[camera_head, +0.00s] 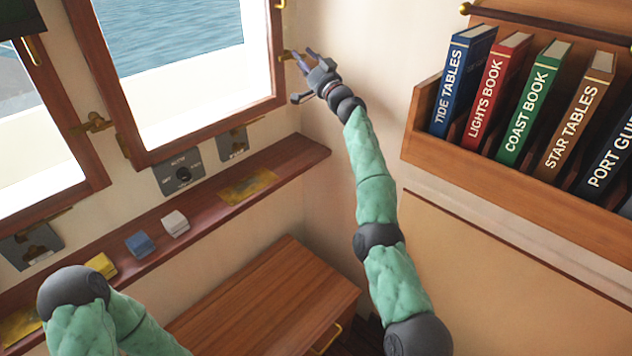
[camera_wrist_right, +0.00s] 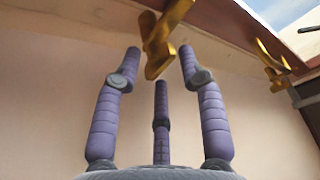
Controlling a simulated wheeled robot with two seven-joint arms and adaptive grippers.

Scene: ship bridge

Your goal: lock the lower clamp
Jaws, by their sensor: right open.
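The lower clamp is a brass lever fitting (camera_head: 287,56) on the right side of the brown window frame (camera_head: 200,122). My right gripper (camera_head: 305,56) is at this clamp, with its three purple-grey fingers spread. In the right wrist view a brass lever (camera_wrist_right: 163,42) reaches down between the fingertips of the open right gripper (camera_wrist_right: 160,65). I cannot tell whether any finger touches it. Another brass clamp (camera_wrist_right: 272,65) shows at the right of that view. My left arm shows at the bottom left of the head view, but its gripper is out of the picture.
A brass fitting (camera_head: 281,4) sits higher on the frame. A wooden ledge (camera_head: 290,160) below holds small blocks. A book rack (camera_head: 412,128) is on the right wall, and a wooden cabinet (camera_head: 270,300) stands below.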

